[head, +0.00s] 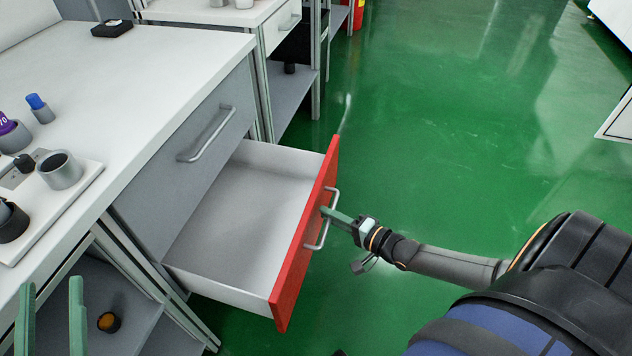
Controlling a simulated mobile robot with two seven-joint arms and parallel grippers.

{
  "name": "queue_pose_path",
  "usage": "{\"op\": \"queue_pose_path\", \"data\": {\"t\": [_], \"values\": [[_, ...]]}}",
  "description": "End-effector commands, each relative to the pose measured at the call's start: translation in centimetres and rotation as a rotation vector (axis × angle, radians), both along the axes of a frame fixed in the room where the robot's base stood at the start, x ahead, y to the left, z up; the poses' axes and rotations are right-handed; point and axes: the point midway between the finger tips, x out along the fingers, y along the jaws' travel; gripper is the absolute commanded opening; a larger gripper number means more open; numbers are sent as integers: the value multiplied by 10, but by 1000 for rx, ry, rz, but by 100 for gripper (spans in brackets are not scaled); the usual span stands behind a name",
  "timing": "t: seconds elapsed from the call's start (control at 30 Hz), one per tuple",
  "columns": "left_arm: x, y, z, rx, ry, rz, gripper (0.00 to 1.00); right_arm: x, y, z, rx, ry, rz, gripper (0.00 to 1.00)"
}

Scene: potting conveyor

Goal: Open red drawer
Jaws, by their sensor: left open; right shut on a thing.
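The red drawer (290,268) is pulled far out of the cabinet under the white worktop. Its white inside is visible and looks empty. Its silver bar handle (333,196) is on the red front. My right gripper (326,212) comes from the right and is shut on the handle at about its middle. My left gripper (51,300) is at the bottom left, with its two green fingers upright and apart, empty. It is in front of the lower shelf, away from the drawer.
A grey drawer (190,150) above the red one is closed. The white worktop (150,75) holds a tray (88,182) with cups and small parts at the left. A lower shelf (130,290) holds a small dark round item (109,322). The green floor (450,120) to the right is clear.

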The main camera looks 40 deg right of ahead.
Motion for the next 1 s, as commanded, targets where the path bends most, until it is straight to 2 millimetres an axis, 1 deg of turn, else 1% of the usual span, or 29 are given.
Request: {"op": "queue_pose_path", "data": {"t": [0.1, 0.2, 0.57, 0.6, 0.7, 1.0], "values": [[3, 1, -9, 0, 42, 6, 50, -5, -5, 1, -2, -1, -1, 0], [4, 1, -14, 0, 62, 9, 50, -6, -6, 1, -1, -1, -1, 0], [4, 1, -16, 0, 68, 9, 50, -7, -7, 1, -1, -2, -2, 0], [4, 1, -16, 0, 68, 9, 50, -7, -7, 1, -1, -2, -2, 16], [4, 1, -16, 0, 68, 9, 50, -7, -7, 1, -1, -1, -1, 27], [4, 1, -15, -1, 68, 9, 50, -8, -7, 0, 0, 0, 0, 27]]}}
